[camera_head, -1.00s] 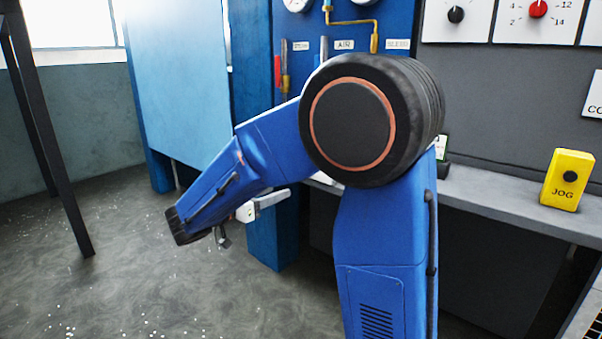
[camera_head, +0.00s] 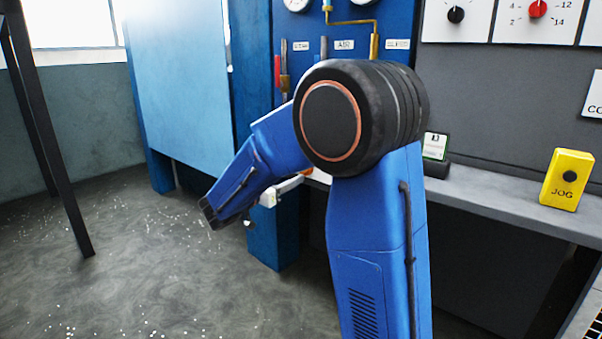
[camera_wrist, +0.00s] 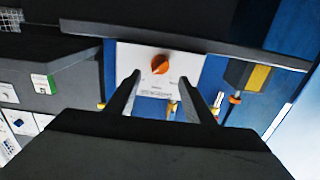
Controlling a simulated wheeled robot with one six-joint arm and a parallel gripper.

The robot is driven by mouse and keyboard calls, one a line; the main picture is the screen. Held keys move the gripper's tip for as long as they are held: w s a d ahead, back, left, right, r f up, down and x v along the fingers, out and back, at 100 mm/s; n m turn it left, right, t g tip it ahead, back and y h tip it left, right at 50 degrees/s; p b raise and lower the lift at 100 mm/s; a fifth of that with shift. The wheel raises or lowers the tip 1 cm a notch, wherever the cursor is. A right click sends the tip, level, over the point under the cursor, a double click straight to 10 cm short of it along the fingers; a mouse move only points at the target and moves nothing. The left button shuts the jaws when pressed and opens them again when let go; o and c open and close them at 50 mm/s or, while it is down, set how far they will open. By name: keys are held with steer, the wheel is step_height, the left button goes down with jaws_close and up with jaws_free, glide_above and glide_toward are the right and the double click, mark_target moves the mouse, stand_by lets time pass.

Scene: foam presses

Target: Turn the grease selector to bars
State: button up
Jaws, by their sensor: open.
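In the wrist view, an orange knob (camera_wrist: 161,64) sits on a white plate (camera_wrist: 130,58), which I take to be the grease selector. Small print on the plate is too blurred to read, so I cannot tell the knob's setting. My gripper (camera_wrist: 160,82) is open and empty. Its two dark fingers stand apart, with the knob showing between and beyond their tips. The knob looks apart from the fingers. In the head view my arm hides most of that area, and I cannot make out the fingertips.
Red- and brass-coloured fittings on the blue panel (camera_head: 345,14) hang above and behind my arm. A grey ledge (camera_head: 490,190) runs to the right, carrying a yellow JOG box (camera_head: 567,180) and a small dark display (camera_head: 436,150). Open floor (camera_head: 130,270) lies at left.

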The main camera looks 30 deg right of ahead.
steer(key=x, duration=0.6)
steer(key=shift+d, duration=0.4)
steer(key=c, duration=1)
